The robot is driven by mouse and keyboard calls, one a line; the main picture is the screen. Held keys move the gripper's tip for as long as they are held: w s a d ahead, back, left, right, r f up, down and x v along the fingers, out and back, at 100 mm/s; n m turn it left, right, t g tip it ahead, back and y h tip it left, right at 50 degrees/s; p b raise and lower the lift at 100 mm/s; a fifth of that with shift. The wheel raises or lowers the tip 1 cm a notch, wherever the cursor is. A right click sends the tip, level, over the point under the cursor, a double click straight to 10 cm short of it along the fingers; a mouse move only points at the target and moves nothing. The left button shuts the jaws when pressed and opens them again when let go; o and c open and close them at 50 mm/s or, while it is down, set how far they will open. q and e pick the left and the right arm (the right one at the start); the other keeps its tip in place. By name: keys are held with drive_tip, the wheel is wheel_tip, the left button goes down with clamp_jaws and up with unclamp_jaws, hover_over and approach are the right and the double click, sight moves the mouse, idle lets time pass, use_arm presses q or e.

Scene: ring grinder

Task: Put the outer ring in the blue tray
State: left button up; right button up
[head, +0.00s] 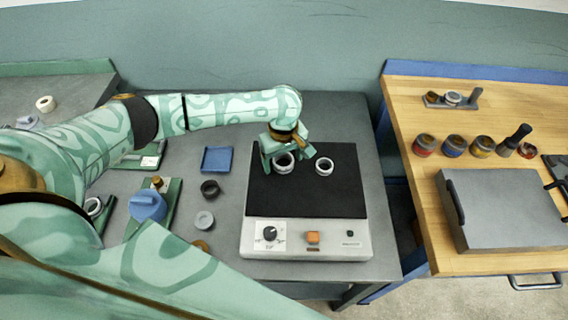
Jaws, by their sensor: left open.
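The blue tray (216,159) is a small square tray on the grey bench, left of the grinder, and looks empty. Two silvery rings are on the black plate (300,199) of the grinder. I cannot tell for sure which is the outer ring. My left gripper (284,158) is open, pointing down at the left ring, with its fingers around or just above it. The gripper partly hides that ring's far side. My right gripper is not in view.
The grinder's white front (306,240) has a knob and an orange button. Left of it lie a black ring (209,188), a grey ring (204,220) and a blue fixture (148,205). A wooden bench (420,190) with several jars and a grey case stands right, across a gap.

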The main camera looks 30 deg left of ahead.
use_arm(q)
drive_tip(key=shift+r, duration=0.15)
drive_tip(key=c, duration=1.3)
drive_tip(key=shift+o, duration=0.2)
